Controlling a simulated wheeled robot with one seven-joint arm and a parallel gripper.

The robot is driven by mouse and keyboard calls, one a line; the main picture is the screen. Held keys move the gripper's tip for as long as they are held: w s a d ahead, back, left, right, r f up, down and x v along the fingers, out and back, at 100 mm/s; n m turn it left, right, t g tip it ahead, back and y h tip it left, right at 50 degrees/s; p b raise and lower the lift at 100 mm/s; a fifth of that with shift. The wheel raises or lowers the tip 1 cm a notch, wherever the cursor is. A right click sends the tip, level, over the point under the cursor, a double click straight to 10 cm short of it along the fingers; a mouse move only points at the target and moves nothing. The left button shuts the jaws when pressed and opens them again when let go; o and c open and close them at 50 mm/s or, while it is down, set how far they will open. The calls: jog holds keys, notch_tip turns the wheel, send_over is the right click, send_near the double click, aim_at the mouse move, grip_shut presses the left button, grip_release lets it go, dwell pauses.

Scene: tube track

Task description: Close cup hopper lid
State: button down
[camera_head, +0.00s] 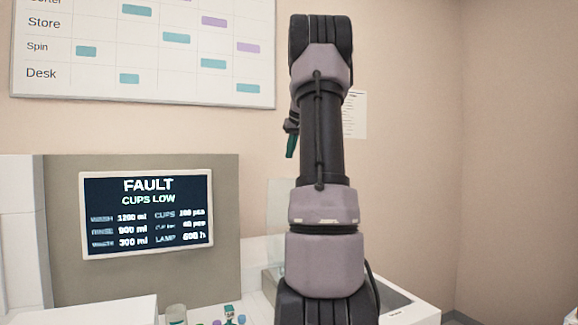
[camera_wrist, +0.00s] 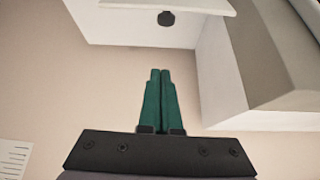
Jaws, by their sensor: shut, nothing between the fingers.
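My gripper (camera_wrist: 160,74) is shut and empty, its two green fingers together in the wrist view. In the head view its green fingertips (camera_head: 291,146) show beside my arm, in front of the wall. At the top of the wrist view is a thin white panel (camera_wrist: 205,5) with a dark round knob (camera_wrist: 166,18); it looks like the cup hopper lid, but I cannot tell how far it stands open. White box-like surfaces (camera_wrist: 212,75) lie below and right of it. The fingers are apart from the knob in the picture. The hopper is not clear in the head view.
A screen (camera_head: 147,215) at left reads FAULT, CUPS LOW. Small coloured items and a jar (camera_head: 176,314) stand on the white counter below it. A wall chart (camera_head: 145,50) hangs above. My arm hides the middle of the head view; open wall lies to its right.

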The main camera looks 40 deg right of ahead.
jog(key=f, duration=0.5)
jog(key=w+f, duration=0.1)
jog(key=f, duration=0.2)
jog(key=shift+f, duration=0.35)
jog(key=shift+s, duration=0.1)
